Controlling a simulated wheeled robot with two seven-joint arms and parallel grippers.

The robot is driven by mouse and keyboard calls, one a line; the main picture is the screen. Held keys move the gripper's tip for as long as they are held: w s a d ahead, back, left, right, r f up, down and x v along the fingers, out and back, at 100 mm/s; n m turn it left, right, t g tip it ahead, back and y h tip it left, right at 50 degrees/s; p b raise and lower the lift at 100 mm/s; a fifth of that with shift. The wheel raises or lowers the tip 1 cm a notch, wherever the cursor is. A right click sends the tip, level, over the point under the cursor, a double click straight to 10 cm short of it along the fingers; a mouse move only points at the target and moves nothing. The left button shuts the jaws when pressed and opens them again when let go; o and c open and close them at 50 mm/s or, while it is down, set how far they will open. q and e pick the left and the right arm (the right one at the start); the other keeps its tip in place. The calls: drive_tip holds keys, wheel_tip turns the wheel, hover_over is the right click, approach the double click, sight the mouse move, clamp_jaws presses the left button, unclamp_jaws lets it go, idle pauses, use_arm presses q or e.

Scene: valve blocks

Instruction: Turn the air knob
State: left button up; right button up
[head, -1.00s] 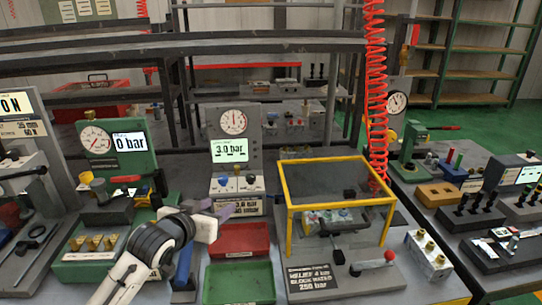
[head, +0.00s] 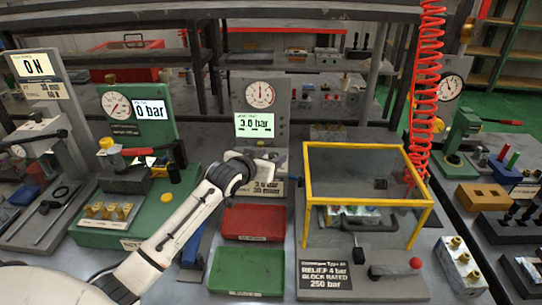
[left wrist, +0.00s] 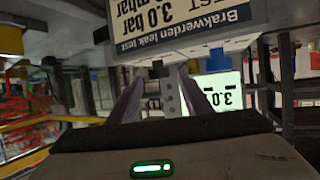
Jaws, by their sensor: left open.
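The grey leak test panel (head: 283,115) stands at the back middle, with a round gauge (head: 260,95) and a green-white display (head: 254,125) reading 3.0 bar. My left gripper (head: 266,165) is right in front of its lower part and hides the knobs there, so I cannot single out the air knob. In the left wrist view my left gripper (left wrist: 163,97) is open, its two fingers apart. The panel's label (left wrist: 185,25) and display (left wrist: 222,92) show upside down beyond them. I cannot tell whether a knob is between the fingers. My right gripper is not in view.
A yellow-framed clear box (head: 365,175) stands to the right, by a red coiled hose (head: 427,90). A green test stand (head: 165,190) reading 0 bar is left.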

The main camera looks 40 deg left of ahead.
use_arm(q)
drive_tip(key=shift+w+f, duration=0.15)
drive_tip(key=shift+w, duration=0.25)
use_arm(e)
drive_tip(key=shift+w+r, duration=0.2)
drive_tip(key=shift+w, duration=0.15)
use_arm(q)
drive_tip(key=shift+c, duration=0.3)
drive_tip(key=c, duration=1)
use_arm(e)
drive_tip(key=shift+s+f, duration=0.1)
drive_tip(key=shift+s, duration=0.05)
